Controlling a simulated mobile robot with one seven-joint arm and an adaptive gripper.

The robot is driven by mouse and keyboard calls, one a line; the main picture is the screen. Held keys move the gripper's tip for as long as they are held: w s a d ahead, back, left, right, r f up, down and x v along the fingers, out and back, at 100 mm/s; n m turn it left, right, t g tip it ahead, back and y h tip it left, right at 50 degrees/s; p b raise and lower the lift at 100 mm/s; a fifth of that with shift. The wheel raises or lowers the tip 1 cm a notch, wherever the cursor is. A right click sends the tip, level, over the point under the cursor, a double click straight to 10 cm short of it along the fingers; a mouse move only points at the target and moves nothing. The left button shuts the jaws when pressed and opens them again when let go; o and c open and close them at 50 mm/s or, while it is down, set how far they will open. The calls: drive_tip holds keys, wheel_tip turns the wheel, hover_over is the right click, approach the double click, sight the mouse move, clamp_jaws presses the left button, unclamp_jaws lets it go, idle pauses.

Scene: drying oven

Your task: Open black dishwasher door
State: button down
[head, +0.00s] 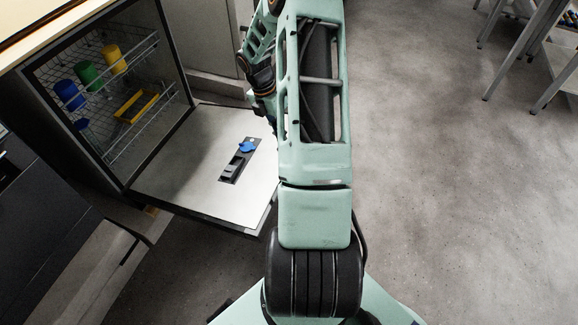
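The dishwasher (112,187) stands at the left in the head view, under a light countertop. Its door (190,168) is swung down and open, lying about flat, with its pale inner face up. A dark dispenser panel with a blue cap (247,147) sits on that face. My arm rises through the middle of the view and hides the door's right part. The far end of my arm hangs by the door's far right edge, partly behind my upper link. My gripper's fingers cannot be made out, nor whether they touch the door.
Wire racks inside hold a blue cup (69,95), a green cup (87,75), a yellow cup (114,59) and a yellow tray-like item (137,106). Dark cabinet fronts (40,225) stand at lower left. Grey floor at right is clear up to metal table legs (510,50).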

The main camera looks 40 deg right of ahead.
drive_tip(key=f+n+b, duration=0.1)
drive_tip(key=f, duration=0.4)
drive_tip(key=s+f+n+b, duration=0.1)
drive_tip(key=f+b, duration=0.1)
drive_tip(key=f, duration=0.4)
drive_tip(key=f+b, duration=0.1)
drive_tip(key=f, duration=0.4)
drive_tip(key=shift+s+f+n, duration=0.4)
drive_tip(key=shift+f, duration=0.1)
